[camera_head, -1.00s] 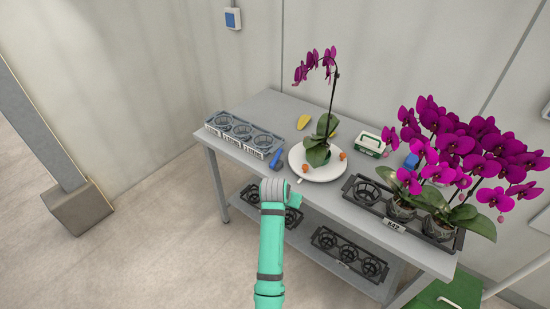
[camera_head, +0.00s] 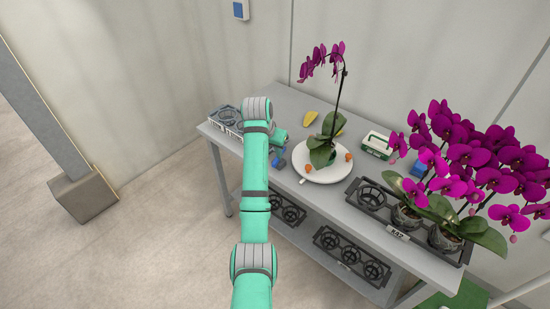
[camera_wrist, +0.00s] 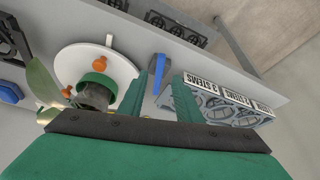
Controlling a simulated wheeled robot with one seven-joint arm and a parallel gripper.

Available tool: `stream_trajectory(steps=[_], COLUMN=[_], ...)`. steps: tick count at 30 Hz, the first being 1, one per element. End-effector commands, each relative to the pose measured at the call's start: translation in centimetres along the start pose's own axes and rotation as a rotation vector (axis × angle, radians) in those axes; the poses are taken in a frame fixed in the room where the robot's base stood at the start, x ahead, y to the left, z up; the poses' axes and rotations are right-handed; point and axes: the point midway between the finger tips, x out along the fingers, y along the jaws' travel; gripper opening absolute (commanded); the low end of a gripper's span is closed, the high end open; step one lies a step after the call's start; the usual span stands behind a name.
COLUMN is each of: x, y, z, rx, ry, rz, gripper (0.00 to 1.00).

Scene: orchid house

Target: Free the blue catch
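A blue block-like piece, perhaps the catch (camera_wrist: 158,74), shows between my gripper's fingers in the wrist view, and in the head view blue shows just below my gripper (camera_head: 276,158). My gripper (camera_wrist: 162,82) is open, its two green fingers apart on either side of the blue piece. I cannot tell whether either finger touches it. The white round plate (camera_head: 304,174) stands to the right of it in the head view, with orange knobs and a potted orchid (camera_head: 322,153).
A grey tray of round holders with stem labels (camera_wrist: 228,88) lies close beside my gripper. Orchids in a black tray (camera_head: 350,192), a green-and-white box (camera_head: 376,144) and a yellow object (camera_head: 310,117) are on the table. A lower shelf holds more trays (camera_head: 340,262).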

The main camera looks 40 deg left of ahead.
Motion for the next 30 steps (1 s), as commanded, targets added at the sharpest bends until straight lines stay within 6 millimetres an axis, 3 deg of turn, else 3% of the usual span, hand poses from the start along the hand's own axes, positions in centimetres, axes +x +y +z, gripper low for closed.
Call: stream_trajectory(steps=[9, 15, 23, 27, 30], x=[4.9, 6.1, 6.1, 6.1, 6.1], y=[0.0, 0.0, -0.3, -0.3, -0.3], z=[0.0, 0.0, 0.1, 0.1, 0.1], rx=[0.0, 0.0, -0.003, -0.004, -0.004], ry=[-0.001, 0.0, 0.001, 0.001, 0.001], rz=[0.0, -0.001, -0.002, -0.002, -0.003], gripper=[0.31, 0.31, 0.31, 0.03, 0.0])
